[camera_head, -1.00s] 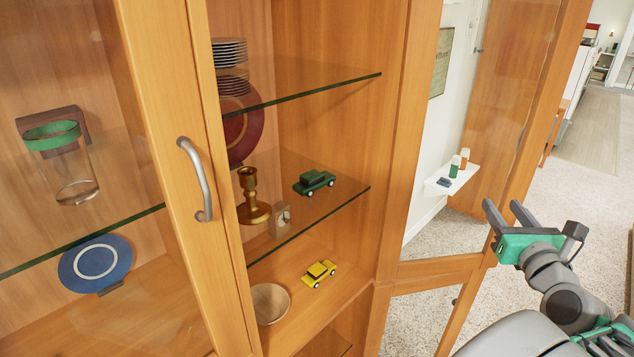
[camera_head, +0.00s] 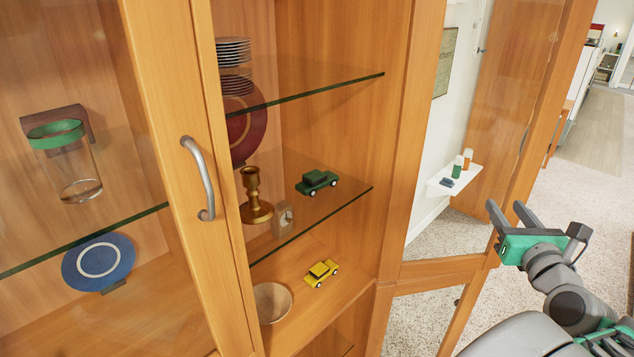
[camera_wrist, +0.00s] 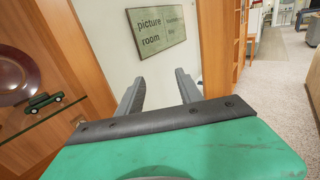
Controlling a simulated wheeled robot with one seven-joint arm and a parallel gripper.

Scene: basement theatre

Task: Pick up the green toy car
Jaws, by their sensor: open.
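The green toy car (camera_head: 317,182) stands on the middle glass shelf (camera_head: 330,212) of the wooden cabinet, near the right side wall. In the wrist view the green toy car (camera_wrist: 44,102) is at the left edge, on the glass shelf. My gripper (camera_head: 507,210) is open and empty, outside the cabinet to the right of the car, by the open glass door. In the wrist view my gripper's two fingers (camera_wrist: 158,90) point at the white wall, with the car well to their left.
A brass candlestick (camera_head: 254,198) and a small clock-like block (camera_head: 283,218) stand left of the car. A yellow toy car (camera_head: 321,272) and a bowl (camera_head: 271,301) are below. The cabinet's right post (camera_head: 407,140) and open door (camera_head: 520,110) flank the opening. A sign (camera_wrist: 158,28) hangs on the wall.

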